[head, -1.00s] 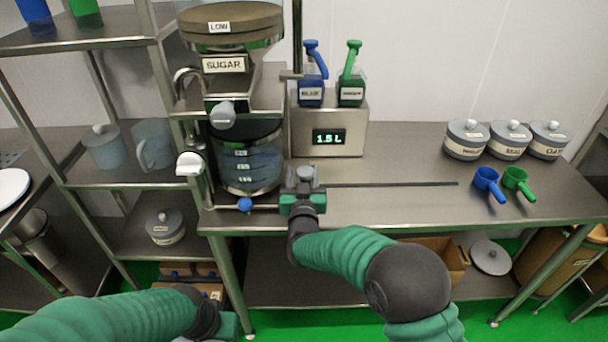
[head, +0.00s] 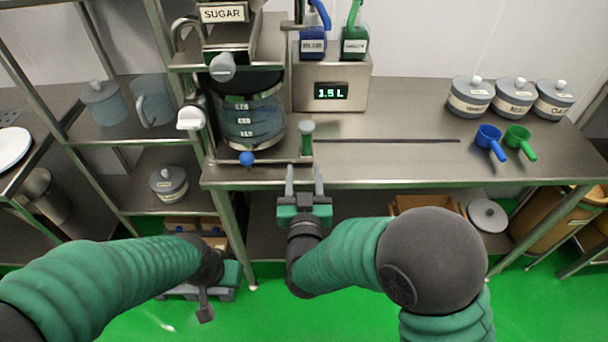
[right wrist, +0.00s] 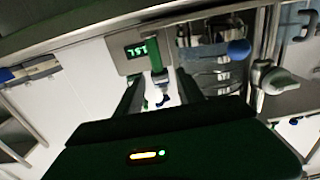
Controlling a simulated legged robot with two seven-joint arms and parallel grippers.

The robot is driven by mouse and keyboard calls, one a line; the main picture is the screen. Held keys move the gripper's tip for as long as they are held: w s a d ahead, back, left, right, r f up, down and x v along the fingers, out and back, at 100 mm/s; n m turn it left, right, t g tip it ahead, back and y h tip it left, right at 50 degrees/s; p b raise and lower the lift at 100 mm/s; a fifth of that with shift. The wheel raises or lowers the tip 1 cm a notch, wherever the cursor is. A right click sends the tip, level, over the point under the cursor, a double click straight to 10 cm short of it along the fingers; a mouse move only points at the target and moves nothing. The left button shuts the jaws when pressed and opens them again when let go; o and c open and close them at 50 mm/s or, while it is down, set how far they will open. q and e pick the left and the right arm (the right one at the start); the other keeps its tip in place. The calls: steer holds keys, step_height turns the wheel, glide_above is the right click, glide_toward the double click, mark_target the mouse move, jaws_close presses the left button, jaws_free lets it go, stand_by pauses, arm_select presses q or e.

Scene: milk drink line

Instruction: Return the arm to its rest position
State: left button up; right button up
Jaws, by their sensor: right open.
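My right gripper (head: 304,178) is open and empty just in front of the counter's front edge, its two grey fingers pointing at the counter. A short upright handle (head: 306,138) with a grey-green top stands beyond the fingertips, apart from them. In the right wrist view the open fingers (right wrist: 158,85) show with the handle (right wrist: 158,70) between them in the picture. My left gripper (head: 207,296) is low at the left, before the lower shelf. Its jaws are not clear enough to tell open from shut.
The steel counter (head: 390,165) carries a sugar dispenser with a clear vessel (head: 252,125), a display box (head: 331,92), several lidded jars (head: 470,97) and blue and green scoops (head: 488,138). A shelf rack (head: 105,150) stands at left. Green floor (head: 270,315) is open below.

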steer(key=shift+s, duration=0.35)
steer(key=s+d+f+g, duration=0.4)
steer(key=d+f+g, duration=0.45)
steer(key=d, duration=0.25)
steer(key=s+d+f+m+g+h, duration=0.1)
steer(key=s+d+f+g, duration=0.15)
steer(key=s+d, duration=0.4)
steer(key=s+d+f+g, duration=0.2)
steer(key=s+d+g, duration=0.25)
steer(key=s, duration=0.35)
steer(key=w+p+v, duration=0.1)
steer(key=p+v, duration=1.1)
steer(key=shift+d+h, duration=0.3)
steer(key=shift+d, duration=0.05)
